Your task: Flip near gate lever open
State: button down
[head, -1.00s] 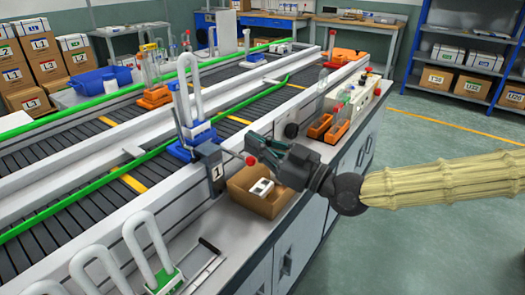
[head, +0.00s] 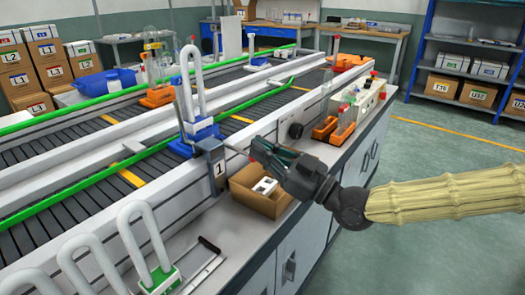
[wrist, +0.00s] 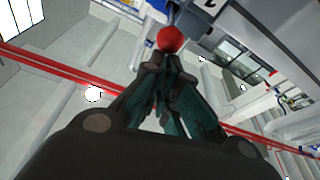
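The near gate is a grey post marked "1" (head: 217,168) at the conveyor's near edge. A thin lever rod (head: 236,150) sticks out from it to the right, toward my gripper. Its red ball knob (wrist: 171,40) shows clearly in the wrist view, right at my fingertips. In the head view the knob is mostly hidden by the gripper. My gripper (wrist: 160,62) has its dark fingers drawn together at the tips, with the knob just beyond them and not enclosed. In the head view my gripper (head: 256,148) points left at the lever's end. Whether the fingertips touch the knob is unclear.
A cardboard box (head: 257,203) with a white item stands on the bench below my gripper. A blue holder with tall white loops (head: 193,135) is on the conveyor beside the post. Orange holders (head: 340,133) stand farther back. White loops (head: 145,240) are in front.

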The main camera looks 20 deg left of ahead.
jog(key=shift+f, duration=0.4)
jog(key=b+v, duration=0.2)
jog(key=v, duration=0.7)
jog(key=shift+d+f, duration=0.15)
jog(key=shift+d, duration=0.2)
jog(key=shift+s, duration=0.1)
